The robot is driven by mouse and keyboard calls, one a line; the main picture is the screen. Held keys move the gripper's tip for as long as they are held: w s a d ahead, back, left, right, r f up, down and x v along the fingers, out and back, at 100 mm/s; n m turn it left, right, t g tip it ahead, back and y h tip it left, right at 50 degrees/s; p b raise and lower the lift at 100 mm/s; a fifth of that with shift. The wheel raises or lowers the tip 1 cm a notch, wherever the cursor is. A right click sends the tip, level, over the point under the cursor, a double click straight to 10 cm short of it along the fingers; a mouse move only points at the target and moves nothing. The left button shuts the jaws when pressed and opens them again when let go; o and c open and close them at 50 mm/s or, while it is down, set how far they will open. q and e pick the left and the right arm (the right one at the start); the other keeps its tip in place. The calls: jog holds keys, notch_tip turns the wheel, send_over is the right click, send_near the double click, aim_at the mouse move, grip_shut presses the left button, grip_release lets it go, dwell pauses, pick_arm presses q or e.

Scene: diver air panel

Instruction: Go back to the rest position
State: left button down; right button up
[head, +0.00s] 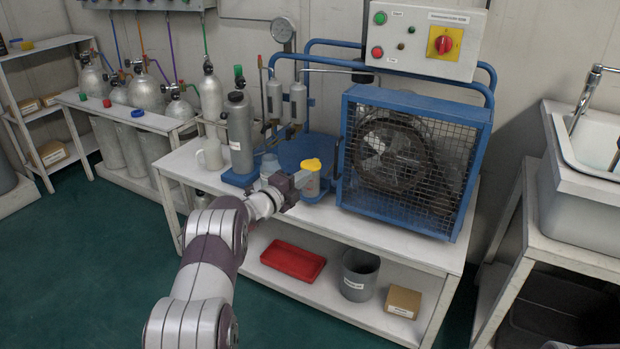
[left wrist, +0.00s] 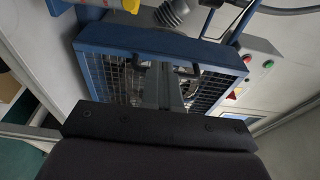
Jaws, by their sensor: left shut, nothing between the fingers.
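My left arm reaches up from the bottom of the head view, and my left gripper (head: 304,177) is just in front of a clear container with a yellow cap (head: 312,165). Whether it touches the container I cannot tell. In the left wrist view the gripper's fingers (left wrist: 163,72) are together with nothing between them. They point towards the blue-framed fan unit (left wrist: 130,42). My right gripper is in neither view.
The white bench (head: 400,239) carries a grey cylinder (head: 239,132), a white mug (head: 210,154) and the caged fan unit (head: 410,160). A red tray (head: 293,261), grey bin (head: 359,275) and cardboard box (head: 403,302) sit on its lower shelf. A sink (head: 590,150) stands right.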

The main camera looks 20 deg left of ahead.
pick_arm(q)
jog(key=s+a+p, duration=0.1)
jog(key=s+a, duration=0.1)
jog(key=a, duration=0.4)
jog(key=shift+s+f, duration=0.2)
jog(key=shift+f, duration=0.15)
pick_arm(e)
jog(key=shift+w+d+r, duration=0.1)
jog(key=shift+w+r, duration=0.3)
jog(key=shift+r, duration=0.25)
